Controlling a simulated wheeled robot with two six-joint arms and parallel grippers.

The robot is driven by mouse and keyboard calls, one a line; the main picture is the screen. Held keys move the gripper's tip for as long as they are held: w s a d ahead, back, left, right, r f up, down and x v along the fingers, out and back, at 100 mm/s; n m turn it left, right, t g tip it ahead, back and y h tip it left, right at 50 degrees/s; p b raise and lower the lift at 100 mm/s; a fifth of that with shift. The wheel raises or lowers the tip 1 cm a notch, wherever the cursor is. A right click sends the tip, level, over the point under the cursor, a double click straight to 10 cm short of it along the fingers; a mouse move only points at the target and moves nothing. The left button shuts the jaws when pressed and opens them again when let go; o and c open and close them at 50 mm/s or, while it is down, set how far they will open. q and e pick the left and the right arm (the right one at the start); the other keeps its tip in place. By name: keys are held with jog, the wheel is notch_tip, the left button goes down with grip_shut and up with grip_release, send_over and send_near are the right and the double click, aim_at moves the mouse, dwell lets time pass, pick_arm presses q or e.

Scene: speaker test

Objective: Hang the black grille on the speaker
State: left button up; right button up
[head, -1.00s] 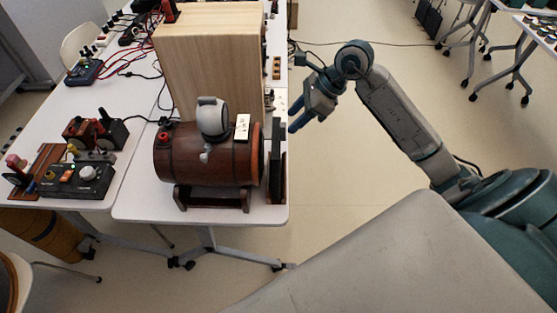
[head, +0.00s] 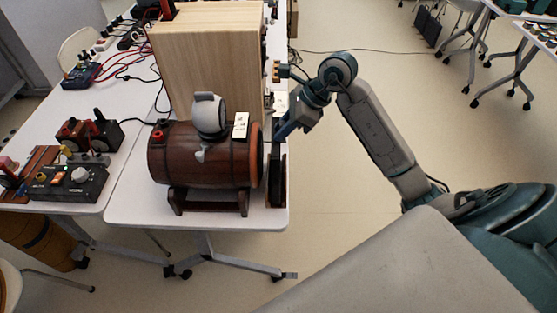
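A large light-wood box (head: 205,72), likely the speaker, stands on the white table behind a barrel. Its right-hand side is seen only edge-on. A dark upright panel (head: 278,182), likely the black grille, stands at the table's right edge, just right of the barrel. It shows almost edge-on. My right gripper (head: 279,134) is at the table's right edge, above the top of the dark panel and right of the wooden box. Its fingers overlap in this view, so I cannot tell their opening or whether they touch the panel. My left gripper is out of view.
The wooden barrel (head: 200,155) on its stand, with a grey-white device (head: 209,115) on top, is close left of my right gripper. A control box (head: 70,182) and cables lie on the left table. The floor (head: 335,200) right of the table is clear.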

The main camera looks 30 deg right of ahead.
grip_shut()
jog(key=shift+w+r, duration=0.1)
jog(key=shift+r, duration=0.15)
jog(key=shift+r+p, duration=1.25)
jog(key=shift+r, duration=1.5)
